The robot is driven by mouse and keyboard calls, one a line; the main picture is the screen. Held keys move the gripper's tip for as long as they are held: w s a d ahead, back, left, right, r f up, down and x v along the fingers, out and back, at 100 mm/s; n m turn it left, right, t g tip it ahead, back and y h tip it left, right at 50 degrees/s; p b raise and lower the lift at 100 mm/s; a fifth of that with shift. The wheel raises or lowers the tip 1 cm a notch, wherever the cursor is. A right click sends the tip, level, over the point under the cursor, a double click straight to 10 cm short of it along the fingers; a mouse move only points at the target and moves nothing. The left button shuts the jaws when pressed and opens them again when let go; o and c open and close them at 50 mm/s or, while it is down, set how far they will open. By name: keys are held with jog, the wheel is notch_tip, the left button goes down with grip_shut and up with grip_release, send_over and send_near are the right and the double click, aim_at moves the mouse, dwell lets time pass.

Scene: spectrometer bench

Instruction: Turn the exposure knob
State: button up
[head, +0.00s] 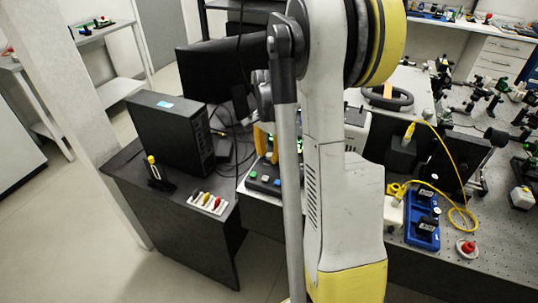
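A control box (263,181) with green, blue and dark buttons or knobs on its top sits on the bench, left of my arm in the head view. My arm covers its right part. I cannot tell which control is the exposure knob; it may be hidden. Upright yellow parts just behind the box look like part of my gripper (263,142), close to the box and mostly hidden by my arm. Whether its fingers are open or shut, or touch a knob, does not show.
A black computer tower (172,134), a dark monitor (221,68) and a white rack of coloured pieces (208,202) stand at left. At right are a blue tray (423,217), a red button (468,247), a yellow cable (455,160) and optical parts on a perforated bench.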

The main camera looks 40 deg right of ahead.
grip_shut()
jog(key=shift+n, duration=0.3)
jog(key=n, duration=0.3)
jog(key=shift+n+p, duration=0.3)
jog(key=shift+n, duration=2.3)
jog(key=shift+o, duration=2.3)
grip_release()
jog(key=shift+s, duration=0.1)
